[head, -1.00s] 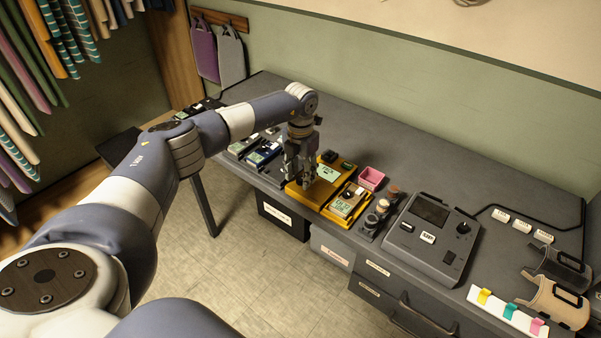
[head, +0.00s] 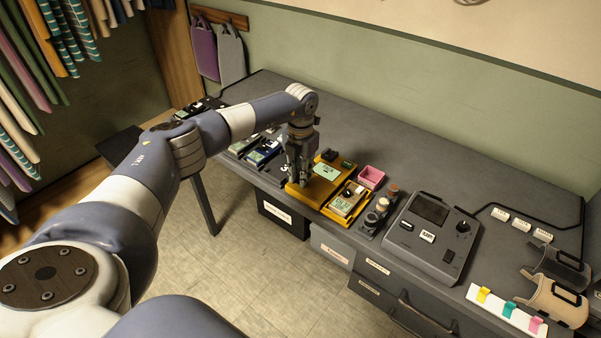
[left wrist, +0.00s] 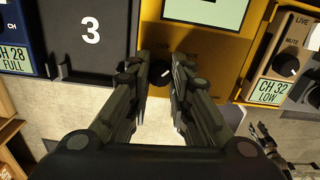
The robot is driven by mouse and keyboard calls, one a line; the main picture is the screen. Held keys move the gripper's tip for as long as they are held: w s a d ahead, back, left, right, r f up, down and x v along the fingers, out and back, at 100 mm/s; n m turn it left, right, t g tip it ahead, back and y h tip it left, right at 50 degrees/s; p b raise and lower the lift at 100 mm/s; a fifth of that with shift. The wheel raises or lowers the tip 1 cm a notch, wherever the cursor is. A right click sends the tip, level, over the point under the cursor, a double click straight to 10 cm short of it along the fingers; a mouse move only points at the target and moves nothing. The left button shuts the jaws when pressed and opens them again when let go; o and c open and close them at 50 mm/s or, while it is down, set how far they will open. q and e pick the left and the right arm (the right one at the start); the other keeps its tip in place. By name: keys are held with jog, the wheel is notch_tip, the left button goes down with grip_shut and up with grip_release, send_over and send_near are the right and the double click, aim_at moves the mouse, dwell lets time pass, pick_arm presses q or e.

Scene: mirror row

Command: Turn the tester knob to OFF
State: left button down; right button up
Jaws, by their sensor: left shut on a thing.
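The yellow tester (head: 297,196) lies near the front edge of the grey bench, and its yellow front also shows in the left wrist view (left wrist: 205,53). Its pale green screen (left wrist: 213,12) is partly cut off there. A small dark round knob (left wrist: 159,73) sits on the tester's front, between my fingers. My left gripper (head: 301,183) points down over the tester. In the left wrist view my left gripper's fingers (left wrist: 168,76) stand on both sides of the knob, shut on it.
In the left wrist view a slot marked 3 (left wrist: 91,30) and a unit labelled CH 32 LOW (left wrist: 272,90) flank the tester. A pink box (head: 371,177) and a grey console (head: 430,238) stand to its right. The bench back (head: 400,140) is clear.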

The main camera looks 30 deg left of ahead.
pick_arm(q)
jog(key=n+p, duration=0.1)
jog(key=n, duration=0.2)
jog(key=shift+r+n, duration=0.1)
jog(key=shift+n, duration=0.3)
jog(key=n+p, duration=0.1)
jog(key=n, duration=0.3)
jog(key=shift+n, duration=0.3)
jog(key=c, duration=1.4)
grip_release()
notch_tip(320, 180, up, 12)
jog(key=shift+f, duration=0.1)
